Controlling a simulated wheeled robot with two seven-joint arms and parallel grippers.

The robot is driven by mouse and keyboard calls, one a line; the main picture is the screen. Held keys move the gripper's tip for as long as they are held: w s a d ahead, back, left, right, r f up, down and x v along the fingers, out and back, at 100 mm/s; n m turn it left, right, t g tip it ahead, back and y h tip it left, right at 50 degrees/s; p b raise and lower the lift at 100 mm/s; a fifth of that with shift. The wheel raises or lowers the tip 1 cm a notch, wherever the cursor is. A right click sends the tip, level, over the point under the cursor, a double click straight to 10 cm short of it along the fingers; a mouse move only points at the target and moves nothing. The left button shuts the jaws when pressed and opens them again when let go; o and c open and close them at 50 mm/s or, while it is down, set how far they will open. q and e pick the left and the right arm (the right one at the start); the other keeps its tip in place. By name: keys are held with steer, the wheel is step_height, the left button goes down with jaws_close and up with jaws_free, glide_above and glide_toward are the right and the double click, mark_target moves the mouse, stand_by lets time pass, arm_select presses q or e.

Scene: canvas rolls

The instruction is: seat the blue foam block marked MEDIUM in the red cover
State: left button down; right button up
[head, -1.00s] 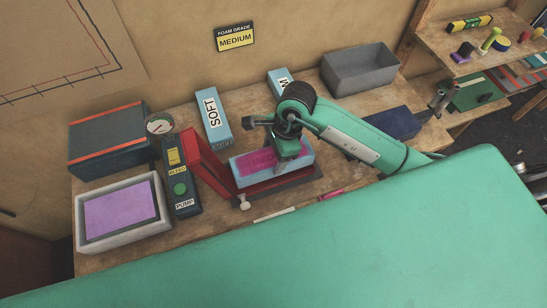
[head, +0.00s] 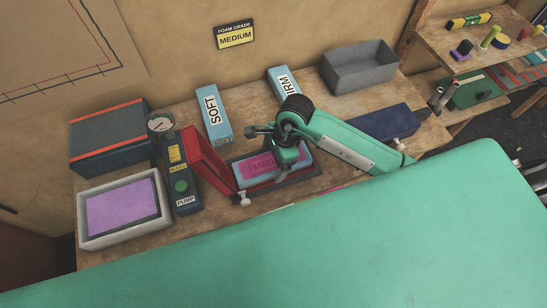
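The blue foam block (head: 247,181), with a magenta patch on top whose lettering is too small to read, lies flat within the dark base frame of the red cover (head: 205,157). The cover's red flap stands tilted up along the block's left side. My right gripper (head: 287,161) is at the right half of the block, low against its top. Its fingertips are partly hidden, so its grip on the block is unclear. My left gripper is out of view. A wall sign (head: 235,37) reads FOAM GRADE MEDIUM.
Blue blocks marked SOFT (head: 214,112) and FIRM (head: 285,84) lie behind. A control box (head: 181,187) with a green button and gauge stands left of the cover, beside a pale tray (head: 125,237) with a purple pad. A grey bin (head: 358,76) stands at back right.

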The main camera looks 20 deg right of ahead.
steer(key=shift+r, duration=0.25)
steer(key=b+v, duration=0.4)
steer(key=v, duration=0.7)
steer(key=shift+d+r, duration=0.2)
steer(key=shift+r, duration=0.15)
